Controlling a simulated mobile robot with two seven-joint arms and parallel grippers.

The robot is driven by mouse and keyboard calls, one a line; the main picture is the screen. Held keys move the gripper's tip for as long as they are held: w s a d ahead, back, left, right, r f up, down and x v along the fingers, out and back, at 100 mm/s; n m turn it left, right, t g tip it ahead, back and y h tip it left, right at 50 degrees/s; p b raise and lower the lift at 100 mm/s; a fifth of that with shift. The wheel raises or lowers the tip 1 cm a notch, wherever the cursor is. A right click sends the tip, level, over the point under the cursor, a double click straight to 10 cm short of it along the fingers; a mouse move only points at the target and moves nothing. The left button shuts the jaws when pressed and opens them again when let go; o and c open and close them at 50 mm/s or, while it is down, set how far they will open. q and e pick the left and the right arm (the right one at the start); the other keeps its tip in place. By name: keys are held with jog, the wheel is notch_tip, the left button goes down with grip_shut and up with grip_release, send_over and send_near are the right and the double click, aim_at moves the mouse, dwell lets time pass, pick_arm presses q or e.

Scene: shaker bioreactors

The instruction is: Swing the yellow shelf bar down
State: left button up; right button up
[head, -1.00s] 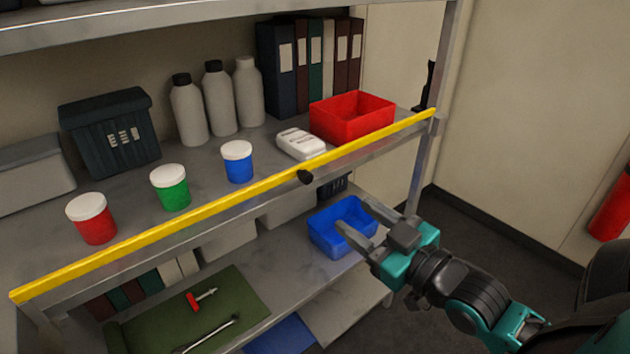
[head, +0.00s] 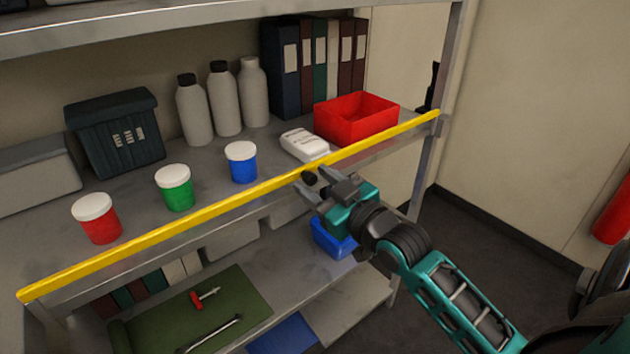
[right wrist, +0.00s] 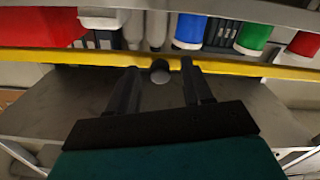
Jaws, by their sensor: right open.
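The yellow shelf bar (head: 170,235) runs along the front edge of the middle shelf, from lower left to upper right. A small black knob (head: 309,178) sticks out from its front. My right gripper (head: 312,184) is open in front of the bar, with the knob between its fingertips. I cannot tell whether a finger touches the knob. My left gripper is not in view.
Behind the bar stand red (head: 97,218), green (head: 174,187) and blue (head: 241,162) jars, a white packet (head: 304,145) and a red bin (head: 356,118). A blue bin (head: 332,240) and a green mat (head: 245,295) are on the lower shelf. Open floor lies at right.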

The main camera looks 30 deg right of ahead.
jog(key=shift+w, duration=0.45)
grip_shut()
dwell(0.5)
